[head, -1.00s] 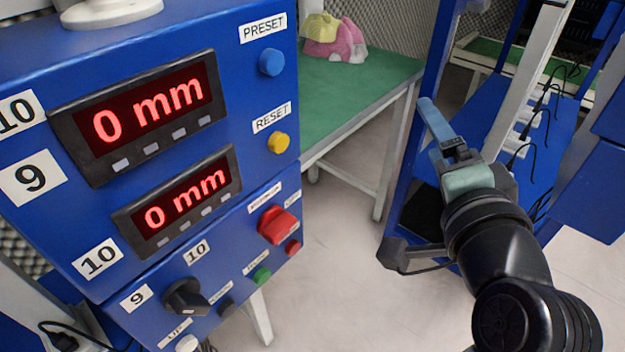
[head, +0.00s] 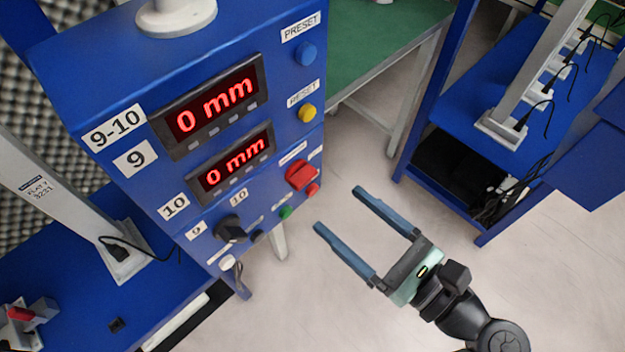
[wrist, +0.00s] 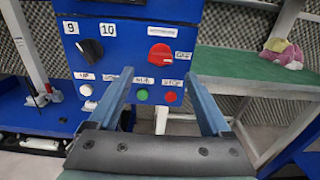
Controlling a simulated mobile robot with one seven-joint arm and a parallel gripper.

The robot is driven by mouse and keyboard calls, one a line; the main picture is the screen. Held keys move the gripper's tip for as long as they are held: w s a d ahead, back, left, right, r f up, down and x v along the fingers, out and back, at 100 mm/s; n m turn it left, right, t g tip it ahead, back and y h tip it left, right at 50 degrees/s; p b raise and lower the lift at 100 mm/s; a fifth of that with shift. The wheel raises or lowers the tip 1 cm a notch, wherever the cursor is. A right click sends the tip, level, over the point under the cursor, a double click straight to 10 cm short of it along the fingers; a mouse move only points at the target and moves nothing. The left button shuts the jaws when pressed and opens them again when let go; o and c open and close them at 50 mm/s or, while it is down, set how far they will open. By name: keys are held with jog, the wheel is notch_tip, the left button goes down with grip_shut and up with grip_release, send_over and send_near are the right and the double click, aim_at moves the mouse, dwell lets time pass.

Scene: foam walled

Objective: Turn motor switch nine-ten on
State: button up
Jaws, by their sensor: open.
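The blue control box (head: 100,70) stands at left in the head view, marked 9-10. A red rotary knob (head: 301,175) is on its lower panel and also shows in the wrist view (wrist: 161,54). The small label above it is too small to read. A black selector knob (head: 231,230) sits left of it, near the labels 9 and 10. My gripper (head: 337,209) is open and empty, right of the panel and apart from it. In the wrist view its fingers (wrist: 158,76) point at the panel, with the red knob showing between and beyond the tips.
Below the red knob are a green button (wrist: 142,95) and a red button (wrist: 170,97); a white button (wrist: 86,90) is further left. Two red displays read 0 mm. A green table (head: 390,40) and blue shelving (head: 500,100) stand behind. Floor between is clear.

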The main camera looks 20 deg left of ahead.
aim_at(309, 182)
jog(key=x, duration=0.7)
jog(key=shift+w+a+b, duration=0.1)
jog(key=shift+a+b, duration=0.1)
jog(key=shift+b, duration=0.2)
grip_shut()
